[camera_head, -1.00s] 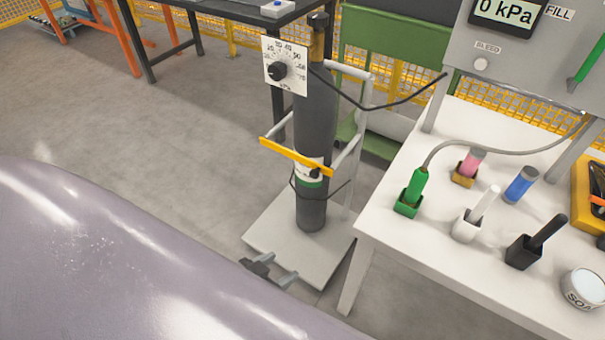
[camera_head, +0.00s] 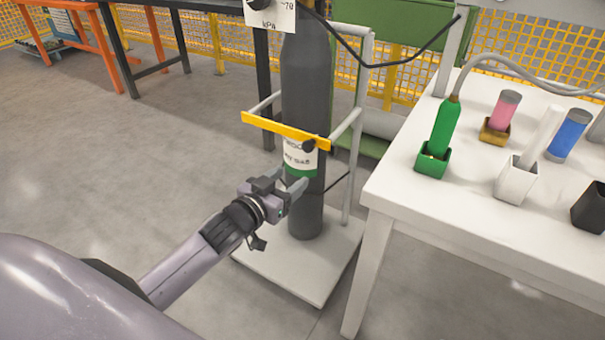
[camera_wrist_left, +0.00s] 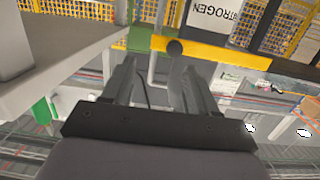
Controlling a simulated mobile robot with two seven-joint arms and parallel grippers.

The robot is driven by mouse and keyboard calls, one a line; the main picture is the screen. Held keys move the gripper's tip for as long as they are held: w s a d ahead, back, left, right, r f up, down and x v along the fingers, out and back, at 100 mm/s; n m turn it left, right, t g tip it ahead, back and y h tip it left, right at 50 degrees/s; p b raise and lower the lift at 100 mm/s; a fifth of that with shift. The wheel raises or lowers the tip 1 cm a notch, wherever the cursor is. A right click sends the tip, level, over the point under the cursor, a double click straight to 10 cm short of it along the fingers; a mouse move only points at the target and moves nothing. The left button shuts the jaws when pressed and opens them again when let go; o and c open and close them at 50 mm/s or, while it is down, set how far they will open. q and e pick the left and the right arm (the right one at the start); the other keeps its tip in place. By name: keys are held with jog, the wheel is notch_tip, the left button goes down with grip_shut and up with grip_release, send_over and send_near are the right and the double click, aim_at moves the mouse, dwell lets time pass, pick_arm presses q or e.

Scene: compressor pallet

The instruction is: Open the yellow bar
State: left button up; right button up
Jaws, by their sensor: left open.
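The yellow bar (camera_head: 275,128) runs across the front of a dark gas cylinder (camera_head: 305,85), between the side rails of its grey cart. A dark knob (camera_head: 308,145) sits near the bar's right end. In the left wrist view the yellow bar (camera_wrist_left: 215,52) crosses above the fingers, with the dark knob (camera_wrist_left: 175,47) on it. My left gripper (camera_head: 292,186) is open and empty, in front of the cylinder and a little below the bar. Its two fingers (camera_wrist_left: 153,85) point toward the bar and look apart from it. My right gripper is not in view.
The cart's base plate (camera_head: 265,256) stands on the floor. A white table (camera_head: 405,198) stands close on the right, with a green bottle (camera_head: 445,125) and several coloured holders. A thin dark cable (camera_head: 385,63) runs beside the cylinder. Floor at left is clear.

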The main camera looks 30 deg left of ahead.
aim_at(306, 147)
pick_arm(q)
jog(key=shift+t+y, duration=0.3)
jog(key=shift+t, duration=0.5)
jog(key=w+b, duration=0.2)
jog(key=w, duration=0.1)
jog(key=w+a+b, duration=0.1)
jog(key=w+b, duration=0.1)
jog(key=w, duration=0.1)
jog(key=w+a+b, duration=0.1)
jog(key=w+b, duration=0.2)
jog(key=shift+w+f, duration=0.1)
jog(key=shift+w, duration=0.15)
jog(key=shift+w+d+b, duration=0.1)
jog(key=shift+w+b, duration=0.2)
jog(key=shift+w, duration=0.6)
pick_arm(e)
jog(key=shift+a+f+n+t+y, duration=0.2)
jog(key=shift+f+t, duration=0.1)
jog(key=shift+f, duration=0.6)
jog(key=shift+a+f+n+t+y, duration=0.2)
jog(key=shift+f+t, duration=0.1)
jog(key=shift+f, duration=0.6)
pick_arm(q)
grip_shut()
jog(key=shift+s, duration=0.1)
